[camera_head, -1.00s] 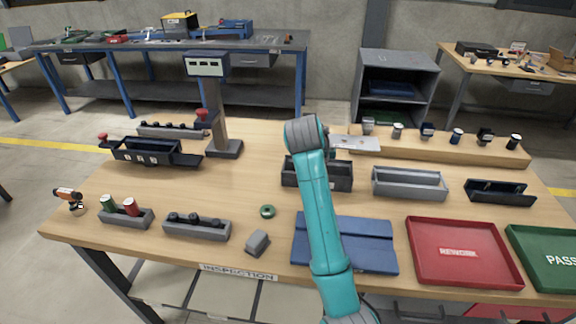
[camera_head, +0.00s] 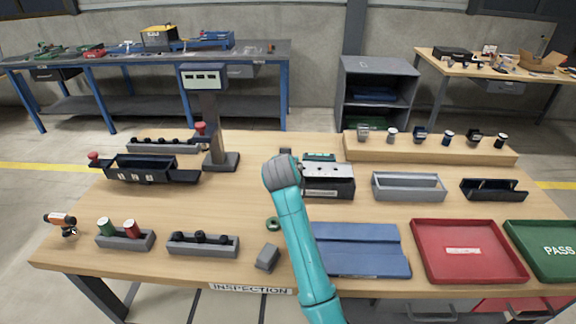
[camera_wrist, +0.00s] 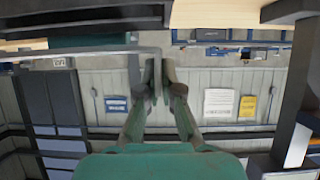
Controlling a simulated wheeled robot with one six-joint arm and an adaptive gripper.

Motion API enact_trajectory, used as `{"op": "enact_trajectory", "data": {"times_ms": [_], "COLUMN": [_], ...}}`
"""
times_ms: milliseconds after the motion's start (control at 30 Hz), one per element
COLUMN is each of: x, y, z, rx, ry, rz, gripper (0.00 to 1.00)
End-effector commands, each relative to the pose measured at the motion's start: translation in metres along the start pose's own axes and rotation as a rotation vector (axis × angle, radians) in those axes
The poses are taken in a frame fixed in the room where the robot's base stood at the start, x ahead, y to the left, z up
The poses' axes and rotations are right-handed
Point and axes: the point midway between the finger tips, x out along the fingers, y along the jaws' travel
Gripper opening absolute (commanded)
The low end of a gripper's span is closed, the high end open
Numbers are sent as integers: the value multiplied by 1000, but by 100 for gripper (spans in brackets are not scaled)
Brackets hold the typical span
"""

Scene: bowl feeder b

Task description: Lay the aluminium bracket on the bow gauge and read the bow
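The aluminium bracket (camera_head: 328,169), a pale plate with small holes, is at the top of the black box-shaped fixture (camera_head: 343,188), which I take for the bow gauge. Whether it rests on it or hovers just above is unclear. In the wrist view the bracket (camera_wrist: 90,52) shows as a thin grey edge running left, with a flange turned down between the fingers. My gripper (camera_wrist: 158,80) is closed on that flange. In the head view my arm hides part of the scene, and the green gripper body shows just behind the bracket; the fingertips are hidden.
A display post (camera_head: 211,120) stands left of the fixture. Right are a grey bin (camera_head: 408,197), a black holder (camera_head: 493,196), a red REWORK tray (camera_head: 470,282) and a green PASS tray (camera_head: 548,275). A blue mat (camera_head: 365,262) lies in front. A wooden ledge (camera_head: 430,154) carries small parts.

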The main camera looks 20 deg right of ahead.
Motion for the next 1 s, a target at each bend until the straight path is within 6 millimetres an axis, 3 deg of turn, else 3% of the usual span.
{"op": "enact_trajectory", "data": {"times_ms": [133, 933, 1000], "x": [8, 14, 14], "y": [0, 0, 0], "z": [15, 26, 26], "rx": [1, 0, 0], "ry": [0, 0, 0], "rz": [0, 0, 0], "gripper": [0, 0, 16]}}
